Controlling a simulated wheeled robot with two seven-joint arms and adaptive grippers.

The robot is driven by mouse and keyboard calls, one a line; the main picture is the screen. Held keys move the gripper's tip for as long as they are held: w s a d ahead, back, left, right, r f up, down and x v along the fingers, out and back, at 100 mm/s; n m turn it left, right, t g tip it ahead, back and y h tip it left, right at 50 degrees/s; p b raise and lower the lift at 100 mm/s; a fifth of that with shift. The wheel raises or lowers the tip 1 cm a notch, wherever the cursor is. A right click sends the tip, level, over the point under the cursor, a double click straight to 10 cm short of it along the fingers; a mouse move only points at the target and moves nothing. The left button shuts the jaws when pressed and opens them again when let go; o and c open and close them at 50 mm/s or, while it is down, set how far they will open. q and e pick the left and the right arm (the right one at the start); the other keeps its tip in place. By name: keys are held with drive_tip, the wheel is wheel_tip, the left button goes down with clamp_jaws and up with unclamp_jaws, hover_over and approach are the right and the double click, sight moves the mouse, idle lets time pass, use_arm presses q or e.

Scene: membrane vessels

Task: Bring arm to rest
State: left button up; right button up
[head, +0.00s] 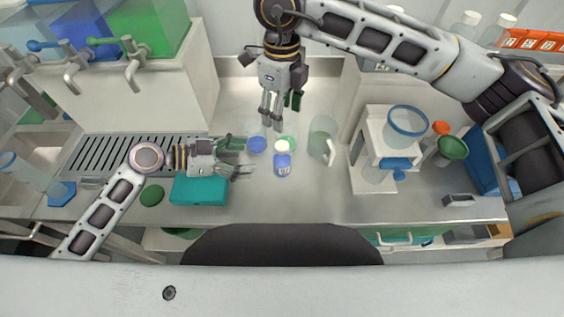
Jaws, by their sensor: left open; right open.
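My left gripper (244,156) reaches in from the left above the bench. Its fingers are spread and empty and point right, toward a small bottle of blue liquid with a white cap (282,163). My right gripper (280,112) hangs from above at the back middle, fingers pointing down, open with nothing seen between them. Below it stand a small clear vessel with blue liquid (257,144) and one with green liquid (289,142), partly hidden behind the bottle. A clear jug (321,138) stands just right of them.
A teal box (199,191) and a green disc (151,194) lie by my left forearm. A white stand with a blue-rimmed clear vessel (407,121) is at the right. Blue and green tanks with taps (134,62) are at the upper left. The front middle of the bench is clear.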

drive_tip(key=shift+r, duration=0.15)
idle(0.5)
wheel_tip(320, 180, up, 9)
drive_tip(key=p, duration=0.9)
drive_tip(key=shift+r+p, duration=0.45)
drive_tip(key=shift+p, duration=0.1)
drive_tip(key=shift+f, duration=0.1)
